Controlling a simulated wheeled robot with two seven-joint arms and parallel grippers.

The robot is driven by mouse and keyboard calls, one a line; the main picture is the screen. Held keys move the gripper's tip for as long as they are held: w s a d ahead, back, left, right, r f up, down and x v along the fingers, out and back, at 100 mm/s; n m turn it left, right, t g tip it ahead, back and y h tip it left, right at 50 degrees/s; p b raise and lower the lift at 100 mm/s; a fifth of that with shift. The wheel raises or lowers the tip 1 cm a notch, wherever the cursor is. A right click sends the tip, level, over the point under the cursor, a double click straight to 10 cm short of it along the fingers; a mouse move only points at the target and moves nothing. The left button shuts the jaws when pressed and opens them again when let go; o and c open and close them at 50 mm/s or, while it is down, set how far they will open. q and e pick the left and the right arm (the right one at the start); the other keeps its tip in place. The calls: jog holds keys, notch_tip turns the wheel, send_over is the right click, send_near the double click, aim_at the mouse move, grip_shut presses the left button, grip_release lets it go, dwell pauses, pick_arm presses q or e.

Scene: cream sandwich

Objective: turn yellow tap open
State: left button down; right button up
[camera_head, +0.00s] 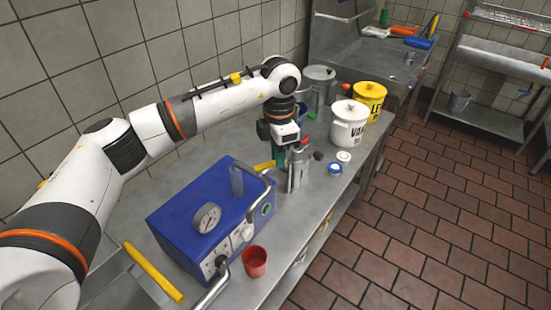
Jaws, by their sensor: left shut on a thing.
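The yellow tap (265,166) shows as a short yellow lever at the far right corner of the blue machine (176,217). My left gripper (279,156) points down at the tap's right end and is shut on it. The fingertips are small and partly hidden, so the exact contact is unclear. My right gripper is not in view.
A red cup (254,262) stands in front of the machine. A white bucket (348,125) and a yellow bucket (370,96) stand farther back on the metal table (313,219). A yellow bar (153,272) lies at the lower left. Tiled walls close off the back.

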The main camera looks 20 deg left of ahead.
pick_arm(q)
jog(key=shift+s+d+r+m+b, duration=0.15)
jog(key=shift+s+m+b, duration=0.4)
jog(key=shift+m+b, duration=0.7)
jog(key=shift+s+d+f+m+b, duration=0.15)
jog(key=shift+s+m+b, duration=0.55)
jog(key=shift+m, duration=1)
jog(key=shift+s+d+r+m+b, duration=0.15)
jog(key=shift+s+m+b, duration=0.3)
jog(key=shift+m+b, duration=0.85)
jog(key=shift+m, duration=0.25)
jog(key=c, duration=1.4)
grip_release()
jog(key=shift+s, duration=0.1)
jog(key=shift+o, duration=0.2)
